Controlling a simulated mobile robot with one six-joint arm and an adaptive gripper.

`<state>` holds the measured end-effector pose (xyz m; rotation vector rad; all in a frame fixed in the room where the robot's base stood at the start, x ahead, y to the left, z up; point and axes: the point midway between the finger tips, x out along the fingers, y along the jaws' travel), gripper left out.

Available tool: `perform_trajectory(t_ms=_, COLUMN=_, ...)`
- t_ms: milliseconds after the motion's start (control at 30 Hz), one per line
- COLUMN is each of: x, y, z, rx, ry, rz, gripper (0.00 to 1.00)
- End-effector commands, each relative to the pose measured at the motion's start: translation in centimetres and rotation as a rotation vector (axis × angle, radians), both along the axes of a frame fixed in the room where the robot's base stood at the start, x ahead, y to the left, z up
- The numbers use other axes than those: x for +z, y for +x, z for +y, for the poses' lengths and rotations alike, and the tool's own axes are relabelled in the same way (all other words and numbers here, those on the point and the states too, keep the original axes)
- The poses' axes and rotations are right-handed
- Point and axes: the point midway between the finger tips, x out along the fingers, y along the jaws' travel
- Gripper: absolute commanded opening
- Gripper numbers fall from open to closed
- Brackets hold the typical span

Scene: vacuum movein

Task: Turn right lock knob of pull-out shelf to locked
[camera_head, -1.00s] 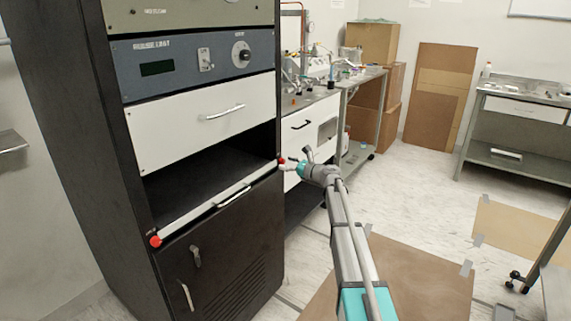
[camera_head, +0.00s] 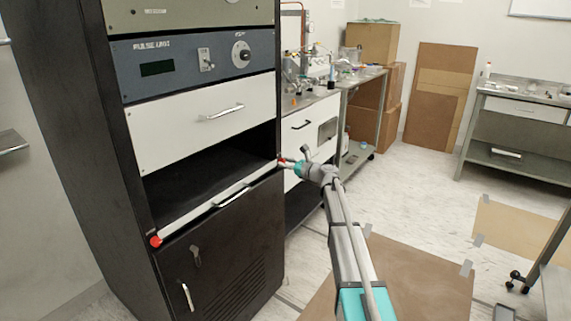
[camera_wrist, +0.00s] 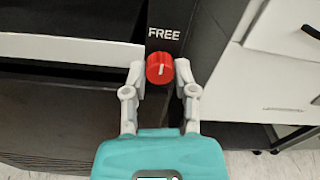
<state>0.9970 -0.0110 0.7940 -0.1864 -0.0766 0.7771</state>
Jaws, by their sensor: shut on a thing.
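The right lock knob (camera_wrist: 160,69) is a red round knob with a white pointer line, in the wrist view. The line stands about upright, towards the printed word FREE above it. My gripper (camera_wrist: 160,72) has a grey finger on each side of the knob and is shut on it. In the head view my gripper (camera_head: 288,162) is at the right end of the pull-out shelf (camera_head: 205,212), with the right knob (camera_head: 281,161) mostly hidden there. The shelf has a pale front edge with a handle.
The left red knob (camera_head: 155,241) is at the shelf's other end. A white drawer (camera_head: 180,125) is above and a dark cabinet door (camera_head: 235,255) below. A workbench (camera_head: 318,105) stands close on the right of the rack. Floor behind my arm is open.

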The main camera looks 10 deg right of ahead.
Motion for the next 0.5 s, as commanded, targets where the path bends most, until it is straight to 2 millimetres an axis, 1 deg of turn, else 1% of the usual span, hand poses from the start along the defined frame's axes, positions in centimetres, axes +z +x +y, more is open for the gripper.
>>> perform_trajectory(t_ms=267, x=0.0, y=-0.01, z=0.09, rx=0.002, ry=-0.021, rz=-0.02, gripper=0.0)
perform_trajectory(t_ms=500, x=-0.01, y=-0.03, z=0.1, rx=0.002, ry=-0.092, rz=-0.092, gripper=0.0)
